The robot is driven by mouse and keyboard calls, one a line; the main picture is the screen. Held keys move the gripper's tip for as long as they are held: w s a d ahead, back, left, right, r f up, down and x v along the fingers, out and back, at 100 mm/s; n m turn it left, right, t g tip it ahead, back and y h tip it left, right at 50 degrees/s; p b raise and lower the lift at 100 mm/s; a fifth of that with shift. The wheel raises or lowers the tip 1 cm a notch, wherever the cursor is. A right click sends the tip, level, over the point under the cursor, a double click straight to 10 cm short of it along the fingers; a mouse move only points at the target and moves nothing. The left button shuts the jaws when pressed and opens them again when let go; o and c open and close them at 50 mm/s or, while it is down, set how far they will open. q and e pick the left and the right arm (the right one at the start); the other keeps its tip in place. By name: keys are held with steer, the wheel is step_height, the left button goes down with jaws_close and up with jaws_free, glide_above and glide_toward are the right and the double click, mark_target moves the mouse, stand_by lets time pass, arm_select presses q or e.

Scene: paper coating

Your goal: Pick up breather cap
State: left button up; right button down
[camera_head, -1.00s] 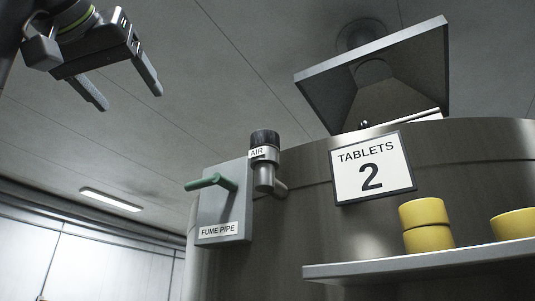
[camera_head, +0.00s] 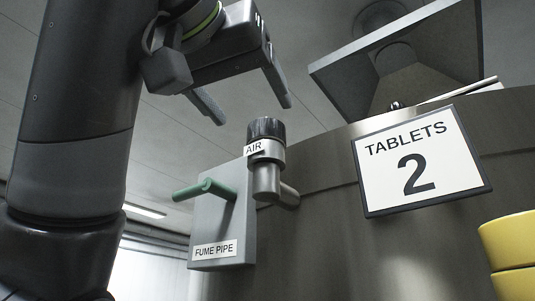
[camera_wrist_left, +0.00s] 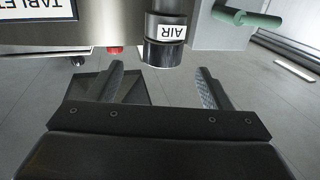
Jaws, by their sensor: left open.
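The breather cap (camera_head: 266,130) is a dark ribbed cap on top of a metal pipe fitting labelled AIR (camera_head: 267,160), fixed to the side of a large steel drum. It also shows in the left wrist view (camera_wrist_left: 161,54), upside down, ahead of and between the two fingers. My left gripper (camera_head: 248,106) is open and empty. In the head view its fingers point down just above and around the cap's height, slightly to its left. In the left wrist view the gripper (camera_wrist_left: 161,88) shows a clear gap to the cap. My right gripper is not in view.
A grey FUME PIPE box (camera_head: 222,215) with a green handle (camera_head: 205,189) sits left of the fitting. A TABLETS 2 sign (camera_head: 421,160) hangs on the steel drum (camera_head: 320,245) to the right. A hood (camera_head: 400,65) hangs above. Yellow containers (camera_head: 511,250) stand at lower right.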

mark_target(261, 123)
arm_select(q)
steer(key=p+x, duration=0.2)
steer(key=x, duration=0.1)
steer(key=shift+r+p, duration=0.3)
steer(key=shift+p, duration=0.1)
steer(key=shift+w+d+f+p, duration=0.1)
steer(key=shift+w+d+p, duration=0.05)
steer(key=shift+w+p, duration=0.4)
steer(key=shift+w+d+f, duration=0.15)
steer(key=shift+w, duration=0.15)
steer(key=shift+w+p, duration=0.15)
steer(key=shift+p, duration=0.25)
steer(key=p+x, duration=0.3)
steer(key=x, duration=0.1)
steer(key=shift+w, duration=0.5)
steer(key=shift+s, duration=0.15)
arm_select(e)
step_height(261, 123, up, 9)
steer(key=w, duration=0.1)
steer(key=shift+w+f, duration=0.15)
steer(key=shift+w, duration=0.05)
arm_select(q)
steer(key=shift+c, duration=0.8)
steer(key=c, duration=0.9)
